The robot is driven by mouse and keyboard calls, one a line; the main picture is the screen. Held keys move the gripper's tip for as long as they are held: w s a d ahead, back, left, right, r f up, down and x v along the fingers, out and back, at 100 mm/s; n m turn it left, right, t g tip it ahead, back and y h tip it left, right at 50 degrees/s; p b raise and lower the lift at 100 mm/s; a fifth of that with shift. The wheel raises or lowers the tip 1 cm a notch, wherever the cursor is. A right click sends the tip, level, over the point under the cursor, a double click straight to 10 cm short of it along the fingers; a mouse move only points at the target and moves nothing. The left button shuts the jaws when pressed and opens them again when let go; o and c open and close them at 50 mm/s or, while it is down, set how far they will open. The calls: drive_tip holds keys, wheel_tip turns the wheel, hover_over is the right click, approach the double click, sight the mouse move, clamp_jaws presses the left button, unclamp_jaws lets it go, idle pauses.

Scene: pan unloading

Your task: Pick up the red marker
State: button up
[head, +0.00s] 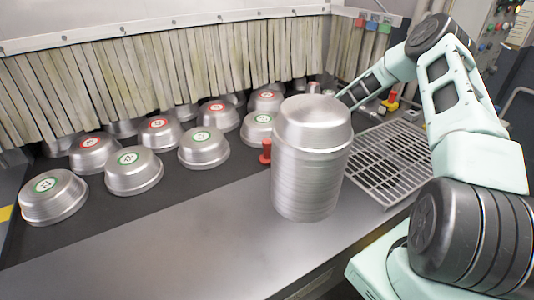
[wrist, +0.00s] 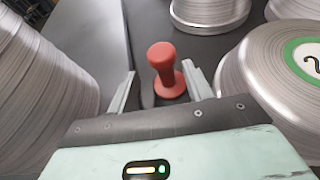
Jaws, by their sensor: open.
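The red marker (head: 266,150) is a small knob-topped peg. In the head view it stands upright just left of the tall pan stack, at the edge of the dark belt. In the wrist view the marker (wrist: 163,66) is upright and centred ahead of my gripper (wrist: 160,84). The two fingers are apart, one on either side of the marker's base as seen from the wrist; I cannot tell how far the marker reaches in between them. No finger visibly touches it. In the head view my gripper is hidden behind the pan stack.
A tall pan stack (head: 308,175) stands close beside the marker, on the left in the wrist view. Several upturned pans with red or green labels, such as a green-labelled pan (head: 203,150), stand on the belt. A metal grate (head: 388,165) lies right. The front steel surface (head: 190,235) is clear.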

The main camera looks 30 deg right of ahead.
sight(265, 147)
drive_tip(key=a, duration=0.1)
drive_tip(key=a+p, duration=0.1)
drive_tip(key=w+a, duration=0.1)
drive_tip(key=shift+w+a+f+p, duration=0.1)
drive_tip(key=shift+a+f+p, duration=0.15)
drive_tip(key=shift+f+p, duration=0.1)
drive_tip(key=shift+w+a+f, duration=0.1)
drive_tip(key=shift+a+f, duration=0.25)
drive_tip(key=shift+a, duration=0.15)
clamp_jaws()
